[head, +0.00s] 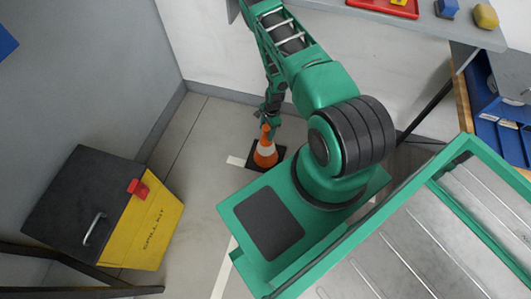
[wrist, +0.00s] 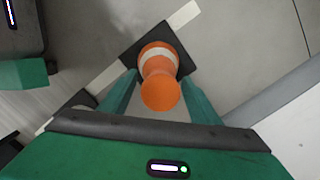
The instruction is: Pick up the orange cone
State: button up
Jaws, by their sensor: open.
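The orange cone (head: 265,153) has a white band and a dark square base, and stands upright on the floor beyond my green base in the head view. In the wrist view the cone (wrist: 160,92) is seen from above, with its top toward the camera. My gripper (wrist: 160,95) is open, with one green finger on each side of the cone. The fingers look apart from it, though the exact gap is hard to judge. In the head view my gripper (head: 270,112) is just above and behind the cone, its fingers partly hidden.
A yellow and black spill kit box (head: 150,228) with a red latch stands at the left. A grey shelf (head: 440,28) at the upper right holds a red tray (head: 385,8) and a yellow object (head: 486,15). Walls close in behind. Floor between box and cone is clear.

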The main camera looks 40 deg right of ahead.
jog(key=shift+f, duration=0.3)
jog(key=shift+c, duration=0.3)
grip_shut()
jog(key=shift+r, duration=0.1)
